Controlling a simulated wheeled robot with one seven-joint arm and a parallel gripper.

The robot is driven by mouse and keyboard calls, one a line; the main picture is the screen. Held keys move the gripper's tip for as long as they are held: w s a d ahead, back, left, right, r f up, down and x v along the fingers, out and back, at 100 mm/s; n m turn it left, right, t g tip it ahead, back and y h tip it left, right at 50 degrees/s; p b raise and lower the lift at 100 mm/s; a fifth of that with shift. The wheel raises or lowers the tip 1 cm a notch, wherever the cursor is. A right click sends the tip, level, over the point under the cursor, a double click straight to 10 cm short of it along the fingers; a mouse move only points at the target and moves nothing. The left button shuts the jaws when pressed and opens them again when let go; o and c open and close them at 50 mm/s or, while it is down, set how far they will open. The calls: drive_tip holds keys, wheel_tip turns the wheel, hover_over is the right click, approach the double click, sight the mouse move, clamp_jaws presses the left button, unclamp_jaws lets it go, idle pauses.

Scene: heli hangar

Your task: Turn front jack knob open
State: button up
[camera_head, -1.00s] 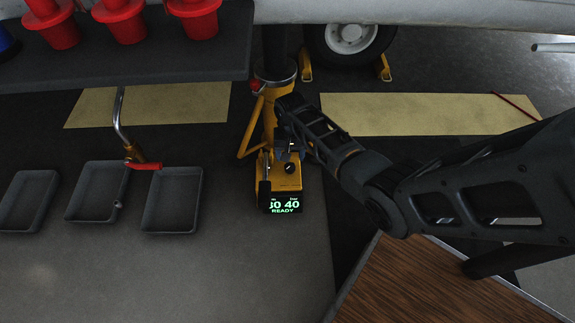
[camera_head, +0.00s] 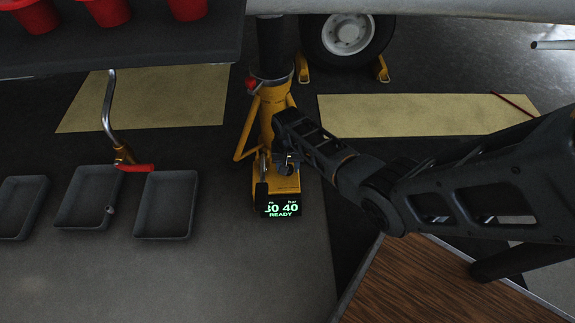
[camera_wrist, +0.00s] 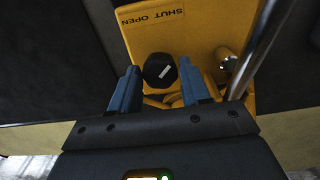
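The yellow front jack (camera_head: 268,120) stands upright under the aircraft, with a box at its base. The jack's knob (camera_wrist: 160,70) is black with a white pointer mark, and it shows in the wrist view below a label (camera_wrist: 150,18) reading SHUT OPEN, upside down there. The pointer mark lies slanted. My gripper (camera_wrist: 158,74) is open, with one blue finger on each side of the knob and gaps visible between fingers and knob. In the head view my gripper (camera_head: 287,163) is over the jack's box and hides the knob.
A display (camera_head: 283,209) on the jack box reads READY. A metal rod (camera_wrist: 262,45) rises right of the knob in the wrist view. A wooden surface (camera_head: 430,285) is at lower right.

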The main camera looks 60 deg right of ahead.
drive_tip(key=c, duration=0.7)
drive_tip(key=shift+o, duration=0.2)
